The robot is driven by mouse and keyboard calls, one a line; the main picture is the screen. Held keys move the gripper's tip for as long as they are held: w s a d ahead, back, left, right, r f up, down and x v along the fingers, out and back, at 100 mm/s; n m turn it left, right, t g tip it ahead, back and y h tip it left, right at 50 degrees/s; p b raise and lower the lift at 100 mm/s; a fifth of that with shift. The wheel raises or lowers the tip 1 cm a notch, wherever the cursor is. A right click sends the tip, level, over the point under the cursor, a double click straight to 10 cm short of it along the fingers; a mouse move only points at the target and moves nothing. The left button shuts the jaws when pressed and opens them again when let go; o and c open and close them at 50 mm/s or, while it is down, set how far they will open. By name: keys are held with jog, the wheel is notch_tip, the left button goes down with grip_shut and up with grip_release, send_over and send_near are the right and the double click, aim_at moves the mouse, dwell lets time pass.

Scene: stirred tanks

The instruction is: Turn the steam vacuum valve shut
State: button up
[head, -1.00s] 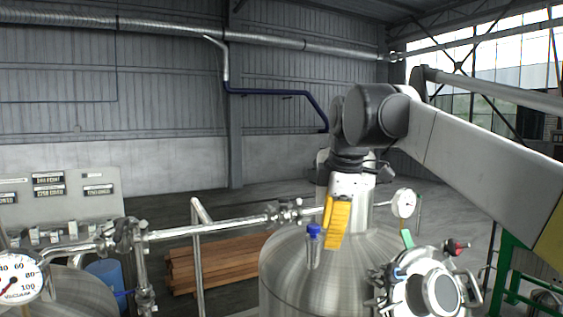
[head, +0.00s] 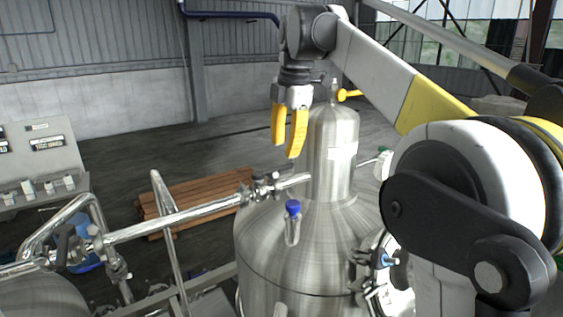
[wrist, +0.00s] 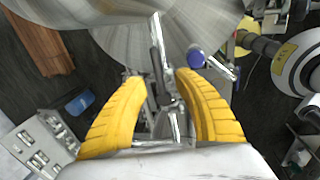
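My gripper (head: 285,149), with two yellow fingers, points down above the horizontal steel pipe (head: 185,215) that runs to the tank. It also shows in the wrist view (wrist: 160,92), where the fingers are spread with nothing held between them. A valve fitting (head: 265,186) sits on the pipe near the tank, below my gripper and apart from it. In the wrist view a dark lever-like handle (wrist: 159,78) shows between the fingers, farther off. A yellow handle (head: 348,95) sits on top of the tank's neck. No readable label tells which one is the steam vacuum valve.
The steel tank (head: 265,265) carries a blue-capped fitting (head: 293,208) close to the pipe. Its tall neck (head: 333,150) stands right of my gripper. A control panel (head: 40,150) is at the left. Timber (head: 190,198) lies on the floor behind the pipe.

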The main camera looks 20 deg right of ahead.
aim_at(282, 166)
jog(key=f, duration=0.1)
jog(key=w+f, duration=0.1)
jog(key=f, duration=0.2)
jog(key=shift+w+a+f, duration=0.15)
jog(key=shift+w+f, duration=0.1)
jog(key=shift+f, duration=0.1)
jog(key=shift+s+f+p, duration=0.15)
jog(key=shift+f+p, duration=0.15)
jog(key=shift+f, duration=0.15)
jog(key=shift+w+f, duration=0.2)
jog(key=shift+w, duration=0.1)
jog(key=shift+s, duration=0.2)
grip_shut()
